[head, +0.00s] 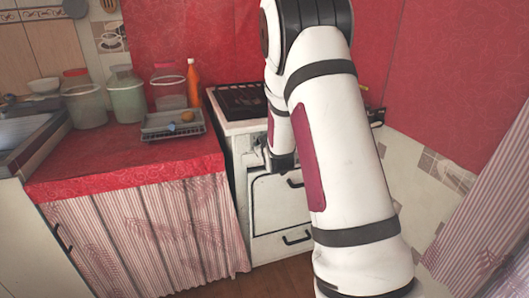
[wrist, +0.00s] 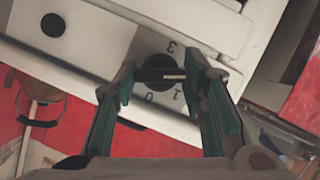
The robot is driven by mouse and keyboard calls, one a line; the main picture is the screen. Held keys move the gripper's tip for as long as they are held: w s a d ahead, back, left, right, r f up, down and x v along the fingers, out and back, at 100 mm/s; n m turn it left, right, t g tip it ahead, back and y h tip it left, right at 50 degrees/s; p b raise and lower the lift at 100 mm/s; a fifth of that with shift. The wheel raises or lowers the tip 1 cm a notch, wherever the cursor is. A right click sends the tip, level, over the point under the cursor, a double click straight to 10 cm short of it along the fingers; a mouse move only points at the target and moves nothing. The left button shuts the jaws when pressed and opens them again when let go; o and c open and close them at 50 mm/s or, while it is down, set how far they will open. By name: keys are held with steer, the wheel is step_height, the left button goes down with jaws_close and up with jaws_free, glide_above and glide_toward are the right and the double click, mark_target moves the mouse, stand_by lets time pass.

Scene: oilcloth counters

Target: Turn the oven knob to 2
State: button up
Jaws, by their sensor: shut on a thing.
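The dark round oven knob (wrist: 154,63) sits on the white oven panel (wrist: 105,20) in the wrist view. The printed 3 shows above the knob, with the 1 and the 0 below it. The 2 is not visible, and a finger covers part of the dial's right side. A pale pointer line on the knob's bar points right, between the 1 and the 3. My gripper (wrist: 160,76) is shut on the knob's bar, one green-lined finger on each side.
A second dark knob (wrist: 52,25) is on the panel to the left. In the head view, a red-covered counter (head: 110,165) beside the oven holds jars, an orange bottle (head: 193,84) and a grey tray (head: 160,131). A striped curtain (head: 160,235) hangs below it.

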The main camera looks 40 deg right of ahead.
steer(key=shift+n+b, duration=0.4)
steer(key=shift+b, duration=0.1)
steer(key=o, duration=0.9)
steer(key=v, duration=1.2)
steer(key=shift+a+f, duration=0.1)
steer(key=shift+a, duration=0.1)
